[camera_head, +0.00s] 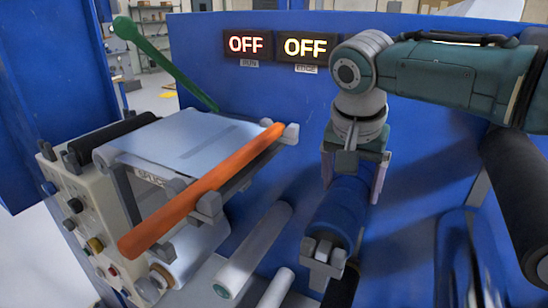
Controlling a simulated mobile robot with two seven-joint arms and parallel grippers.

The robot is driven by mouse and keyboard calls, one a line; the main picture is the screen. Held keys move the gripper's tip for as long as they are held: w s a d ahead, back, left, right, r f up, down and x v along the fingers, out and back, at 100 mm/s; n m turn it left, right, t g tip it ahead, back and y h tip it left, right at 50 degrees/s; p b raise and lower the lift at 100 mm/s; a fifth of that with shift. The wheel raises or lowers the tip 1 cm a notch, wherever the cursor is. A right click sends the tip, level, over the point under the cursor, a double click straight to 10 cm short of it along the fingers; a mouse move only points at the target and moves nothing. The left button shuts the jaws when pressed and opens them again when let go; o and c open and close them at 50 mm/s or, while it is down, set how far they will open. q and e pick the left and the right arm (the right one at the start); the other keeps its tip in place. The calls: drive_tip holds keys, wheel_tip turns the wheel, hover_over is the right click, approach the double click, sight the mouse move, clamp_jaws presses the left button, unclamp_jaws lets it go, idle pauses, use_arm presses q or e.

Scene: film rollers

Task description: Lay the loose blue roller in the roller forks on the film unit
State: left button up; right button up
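The blue roller (336,215) lies lengthwise in front of the blue panel, right of centre. Its near end meets a grey fork-shaped bracket (322,262); its far end is hidden under my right gripper. My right gripper (354,182) points down over the far part of the roller, with a finger on each side. I cannot tell whether the fingers press on it. An orange bar (205,190) lies across grey brackets on the film unit (92,205) at the left. My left gripper is not in view.
A green lever (165,63) rises behind the pale sheet (180,140) on the unit. White rollers (252,250) and a dark roller (342,288) lie below. Two lit OFF signs (246,45) are on the blue panel (260,85). Blue walls stand close behind and right.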

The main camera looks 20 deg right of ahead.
drive_tip(key=shift+o, duration=1.2)
